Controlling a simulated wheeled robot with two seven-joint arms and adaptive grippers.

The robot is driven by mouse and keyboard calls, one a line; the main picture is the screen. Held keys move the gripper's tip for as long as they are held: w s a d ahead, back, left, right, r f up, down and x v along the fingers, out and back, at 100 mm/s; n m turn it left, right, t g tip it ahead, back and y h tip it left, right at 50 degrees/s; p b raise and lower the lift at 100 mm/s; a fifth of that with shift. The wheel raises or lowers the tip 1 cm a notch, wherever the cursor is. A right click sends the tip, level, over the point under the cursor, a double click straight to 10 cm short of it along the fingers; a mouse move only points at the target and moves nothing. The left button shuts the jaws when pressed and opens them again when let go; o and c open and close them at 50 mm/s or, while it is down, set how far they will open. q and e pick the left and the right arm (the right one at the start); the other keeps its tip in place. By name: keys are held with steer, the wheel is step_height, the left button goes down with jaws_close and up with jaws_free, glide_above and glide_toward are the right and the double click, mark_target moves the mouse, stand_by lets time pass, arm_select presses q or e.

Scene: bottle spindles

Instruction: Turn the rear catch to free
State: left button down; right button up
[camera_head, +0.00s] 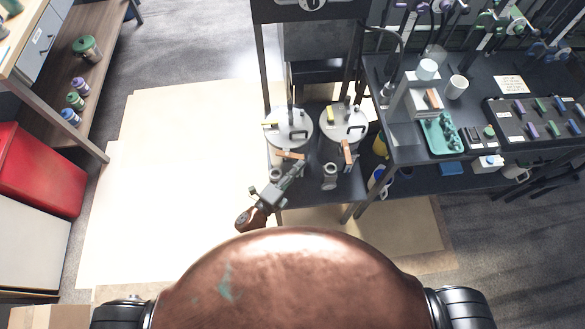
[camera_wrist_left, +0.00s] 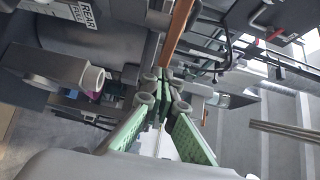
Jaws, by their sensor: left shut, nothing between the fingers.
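Two round pale spindle discs, the left one (camera_head: 287,133) and the right one (camera_head: 342,130), sit side by side on a dark stand in the head view. An orange-brown catch bar (camera_head: 290,155) lies at the front of the left disc, and another (camera_head: 347,151) at the front of the right disc. My left gripper (camera_head: 297,168) is just below the left bar. In the left wrist view its green fingers (camera_wrist_left: 160,88) are shut and empty, tips close to the end of a brown bar (camera_wrist_left: 178,32); contact is unclear. A label (camera_wrist_left: 82,12) reads "REAR" with "FREE" beneath.
A dark workbench (camera_head: 470,110) with a teal tray (camera_head: 428,142), a white cup (camera_head: 457,86) and a dark rack (camera_head: 535,118) stands to the right. A small grey cylinder (camera_head: 329,176) stands on the stand's front. Pale floor (camera_head: 160,190) on the left is clear.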

arm_select(q)
steer(key=shift+x, duration=0.8)
steer(key=shift+w+d, duration=0.1)
steer(key=shift+d, duration=0.1)
steer(key=s, duration=1.4)
steer(key=shift+d, duration=0.3)
